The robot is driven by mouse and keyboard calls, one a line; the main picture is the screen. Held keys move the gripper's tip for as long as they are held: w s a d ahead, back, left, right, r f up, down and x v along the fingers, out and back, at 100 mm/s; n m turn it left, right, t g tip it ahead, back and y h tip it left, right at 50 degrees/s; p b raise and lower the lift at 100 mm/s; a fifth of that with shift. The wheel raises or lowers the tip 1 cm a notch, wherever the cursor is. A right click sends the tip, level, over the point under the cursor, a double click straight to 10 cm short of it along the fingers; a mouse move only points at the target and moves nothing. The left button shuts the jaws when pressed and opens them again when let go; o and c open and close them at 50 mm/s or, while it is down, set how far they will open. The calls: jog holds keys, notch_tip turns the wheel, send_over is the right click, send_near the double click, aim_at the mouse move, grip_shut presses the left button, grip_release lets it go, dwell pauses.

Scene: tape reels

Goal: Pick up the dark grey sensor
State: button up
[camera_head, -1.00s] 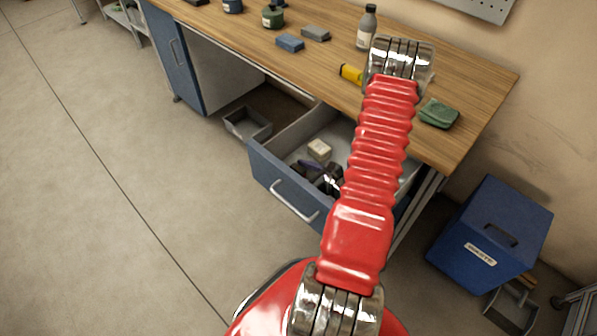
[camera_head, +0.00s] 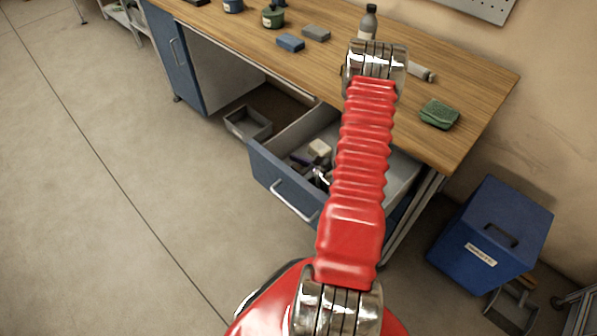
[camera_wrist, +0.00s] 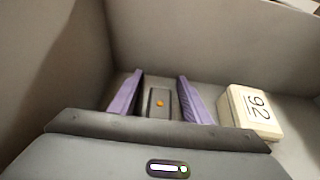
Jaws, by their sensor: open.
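The dark grey sensor (camera_wrist: 160,110), a small dark box with an orange dot, lies in the open drawer (camera_head: 272,182). In the wrist view it sits between the two purple fingers of my gripper (camera_wrist: 160,88). The fingers are apart, with a visible gap on each side of the sensor, so my gripper is open and not holding it. The sensor's near end is hidden behind my gripper's body. In the head view my arm covers part of the drawer, and I cannot make out the sensor clearly there.
Drawer walls (camera_wrist: 185,40) enclose the space. The wooden bench top (camera_head: 455,82) overhangs behind, with a green sponge (camera_head: 439,113) near its edge.

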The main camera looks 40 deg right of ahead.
jog(key=shift+c, duration=0.5)
grip_shut()
jog(key=shift+r, duration=0.15)
notch_tip(320, 180, up, 18)
dwell(0.8)
dwell(0.5)
